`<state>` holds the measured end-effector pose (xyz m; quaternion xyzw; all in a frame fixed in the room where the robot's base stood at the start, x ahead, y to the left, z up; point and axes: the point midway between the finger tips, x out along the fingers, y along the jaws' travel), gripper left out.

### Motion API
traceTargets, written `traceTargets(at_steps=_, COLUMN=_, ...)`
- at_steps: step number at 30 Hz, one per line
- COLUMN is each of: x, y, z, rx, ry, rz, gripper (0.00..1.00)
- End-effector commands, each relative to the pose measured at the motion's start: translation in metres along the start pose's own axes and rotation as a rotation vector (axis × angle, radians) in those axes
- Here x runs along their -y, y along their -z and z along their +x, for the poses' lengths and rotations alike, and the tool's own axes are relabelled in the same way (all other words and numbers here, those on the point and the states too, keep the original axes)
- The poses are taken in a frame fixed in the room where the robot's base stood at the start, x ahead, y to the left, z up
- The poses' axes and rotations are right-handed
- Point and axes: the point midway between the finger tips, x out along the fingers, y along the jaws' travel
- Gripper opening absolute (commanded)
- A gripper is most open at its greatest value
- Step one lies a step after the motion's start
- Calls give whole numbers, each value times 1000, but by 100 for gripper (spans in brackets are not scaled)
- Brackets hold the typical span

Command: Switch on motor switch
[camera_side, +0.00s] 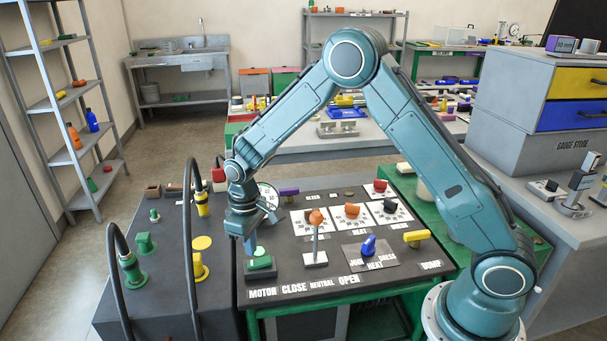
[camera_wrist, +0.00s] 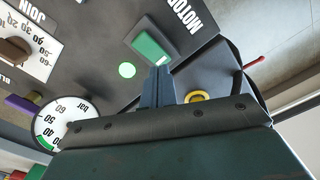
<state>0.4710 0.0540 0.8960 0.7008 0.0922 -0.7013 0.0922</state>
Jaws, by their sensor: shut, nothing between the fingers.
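The motor switch (camera_side: 261,268) is a green block on the front left of the dark panel, behind the printed word MOTOR (camera_side: 262,293). In the wrist view the switch (camera_wrist: 153,46) shows a green top with a small white mark at its near edge. My gripper (camera_side: 249,248) points down at the switch's back edge. In the wrist view the shut fingers (camera_wrist: 159,70) end just short of that white mark. They hold nothing. I cannot tell whether the tips touch the switch. A round bright green lamp (camera_wrist: 127,70) lies beside the fingertips.
A lever (camera_side: 315,243) with an orange knob stands right of the switch. A blue knob (camera_side: 369,246) and a yellow handle (camera_side: 416,236) sit farther right. A round gauge (camera_wrist: 65,122) is behind the switch. Black hoses (camera_side: 190,240) arch up at left, near a yellow fitting (camera_side: 201,268).

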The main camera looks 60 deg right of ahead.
Motion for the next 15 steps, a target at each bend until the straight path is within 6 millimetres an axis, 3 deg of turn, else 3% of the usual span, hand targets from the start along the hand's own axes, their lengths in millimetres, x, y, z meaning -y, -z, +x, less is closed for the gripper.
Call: traceTargets(at_steps=15, x=0, y=1, z=-30, rx=-2, ry=0, rz=0, gripper=0)
